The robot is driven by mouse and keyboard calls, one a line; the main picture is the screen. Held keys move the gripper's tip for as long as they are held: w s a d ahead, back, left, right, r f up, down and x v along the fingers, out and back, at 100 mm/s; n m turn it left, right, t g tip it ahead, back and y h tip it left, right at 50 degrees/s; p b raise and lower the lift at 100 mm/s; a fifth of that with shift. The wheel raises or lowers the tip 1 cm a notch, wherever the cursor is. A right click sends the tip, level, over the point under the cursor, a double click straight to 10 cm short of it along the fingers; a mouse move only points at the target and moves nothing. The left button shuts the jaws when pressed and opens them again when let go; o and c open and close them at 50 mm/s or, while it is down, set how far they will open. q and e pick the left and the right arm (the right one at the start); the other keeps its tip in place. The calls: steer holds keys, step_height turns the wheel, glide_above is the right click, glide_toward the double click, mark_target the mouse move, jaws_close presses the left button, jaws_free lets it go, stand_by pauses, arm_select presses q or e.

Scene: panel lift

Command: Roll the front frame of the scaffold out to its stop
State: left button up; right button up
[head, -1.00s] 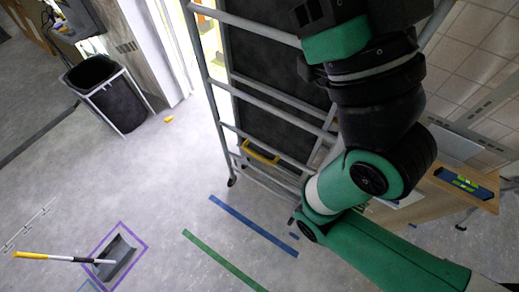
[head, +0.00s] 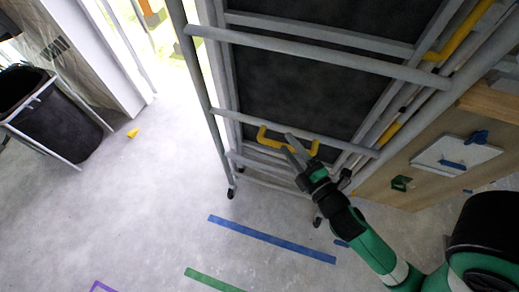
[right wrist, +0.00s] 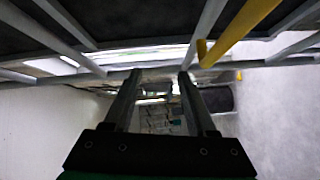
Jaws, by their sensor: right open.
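The scaffold's front frame (head: 300,46) has grey tubes and rungs and stands upright on castors. A yellow handle (head: 270,143) is low on it; a yellow bar (right wrist: 240,30) shows close by in the right wrist view. My right gripper (head: 287,142) is open at the yellow handle, its fingers overlapping the handle in the picture. In the right wrist view, the two fingers (right wrist: 157,76) are apart with nothing gripped between them. I cannot tell whether they touch the frame. A dark panel (head: 300,85) stands behind the rungs. My left gripper is out of view.
A blue line (head: 270,239) and a green line (head: 212,280) mark the floor in front of the castors. The floor to the left is mostly clear. A black bin (head: 55,120) stands at left, a wooden bench (head: 415,180) at right.

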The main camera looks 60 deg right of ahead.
steer(key=s+f+g+b, duration=0.15)
steer(key=s+f, duration=0.25)
steer(key=f, duration=0.5)
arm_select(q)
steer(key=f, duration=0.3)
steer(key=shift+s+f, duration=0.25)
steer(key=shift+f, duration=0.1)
arm_select(e)
steer(key=r+x, duration=0.1)
steer(key=x, duration=1)
steer(key=shift+w+d, duration=0.35)
steer(key=shift+d, duration=0.05)
steer(key=shift+f, duration=0.1)
jaws_close()
